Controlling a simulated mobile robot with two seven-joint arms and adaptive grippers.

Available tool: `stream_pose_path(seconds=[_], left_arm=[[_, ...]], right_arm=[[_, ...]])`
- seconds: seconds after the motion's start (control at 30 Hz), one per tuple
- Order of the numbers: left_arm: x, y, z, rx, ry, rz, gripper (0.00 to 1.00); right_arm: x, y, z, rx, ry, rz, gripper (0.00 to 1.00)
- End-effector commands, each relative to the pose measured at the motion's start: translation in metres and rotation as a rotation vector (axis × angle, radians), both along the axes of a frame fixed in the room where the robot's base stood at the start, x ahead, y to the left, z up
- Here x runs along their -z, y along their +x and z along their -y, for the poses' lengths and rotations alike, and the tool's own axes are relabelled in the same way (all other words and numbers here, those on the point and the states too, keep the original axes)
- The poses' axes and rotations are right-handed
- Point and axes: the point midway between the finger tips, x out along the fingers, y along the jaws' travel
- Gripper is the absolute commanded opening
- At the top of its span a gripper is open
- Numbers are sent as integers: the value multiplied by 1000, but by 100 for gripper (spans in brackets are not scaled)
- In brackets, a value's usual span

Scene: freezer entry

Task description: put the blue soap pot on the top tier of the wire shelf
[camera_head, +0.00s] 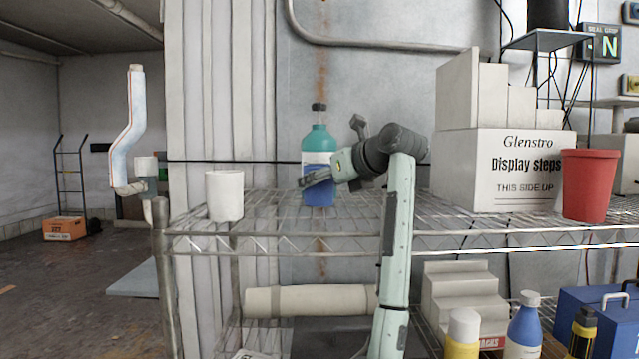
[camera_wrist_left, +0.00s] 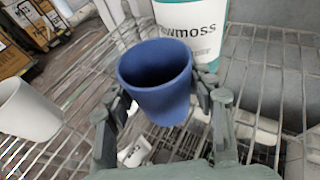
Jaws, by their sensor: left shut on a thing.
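The blue soap pot (camera_head: 319,196) is at the top tier of the wire shelf (camera_head: 280,235), in front of a teal bottle. In the left wrist view the blue pot (camera_wrist_left: 157,85) is between my fingers, its open mouth showing. My left gripper (camera_head: 316,181) is shut on it; the fingers also show in the left wrist view (camera_wrist_left: 160,103). The pot looks upright in the head view. I cannot tell whether its base touches the wires. My right gripper is not in view.
A teal bottle (camera_head: 319,143) with a white label stands close behind the pot. A white pot (camera_head: 224,195) stands to the left. A display-steps box (camera_head: 500,170) and a red cup (camera_head: 587,186) stand to the right. Bare wire lies between the white and blue pots.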

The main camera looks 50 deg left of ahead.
Motion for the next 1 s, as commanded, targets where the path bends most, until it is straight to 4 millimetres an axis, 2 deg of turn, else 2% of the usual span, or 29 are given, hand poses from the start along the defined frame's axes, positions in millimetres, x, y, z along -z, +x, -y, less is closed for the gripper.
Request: stream_pose_path(seconds=[0.37, 0.4, 0.53, 0.9, 1.0], left_arm=[[3, 0, 0, 0, 0, 0, 21], [3, 0, 0, 0, 0, 0, 57], [3, 0, 0, 0, 0, 0, 73], [1, 0, 0, 0, 0, 0, 74], [-2, 0, 0, 0, 1, 0, 74]], right_arm=[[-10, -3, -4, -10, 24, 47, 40], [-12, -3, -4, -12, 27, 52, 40], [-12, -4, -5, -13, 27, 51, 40], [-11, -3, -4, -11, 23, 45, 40], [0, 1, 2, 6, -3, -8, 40]])
